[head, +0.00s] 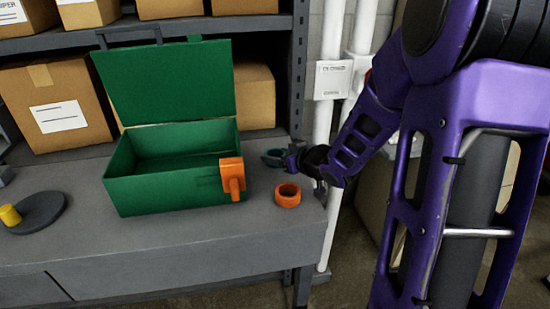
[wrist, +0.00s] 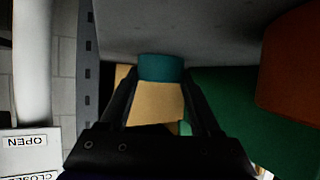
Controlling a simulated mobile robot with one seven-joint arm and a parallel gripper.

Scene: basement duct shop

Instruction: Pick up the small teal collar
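The small teal collar (head: 273,157) sits near the right end of the grey bench, just right of the green box. My gripper (head: 280,159) reaches it from the right, low over the bench, and partly covers it. In the wrist view, which looks upside down, the teal collar (wrist: 161,67) shows between the tips of my two dark fingers (wrist: 161,78). The fingers are apart by about the collar's width, one at each side. I cannot tell whether they press on it. The collar appears at bench level, with no clear gap under it.
An orange ring (head: 288,195) stands on the bench in front of my gripper. The open green box (head: 165,190) with an orange clip (head: 232,176) is to the left. A dark disc (head: 38,214) with a yellow knob lies far left. White pipes (head: 328,110) rise behind the bench end.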

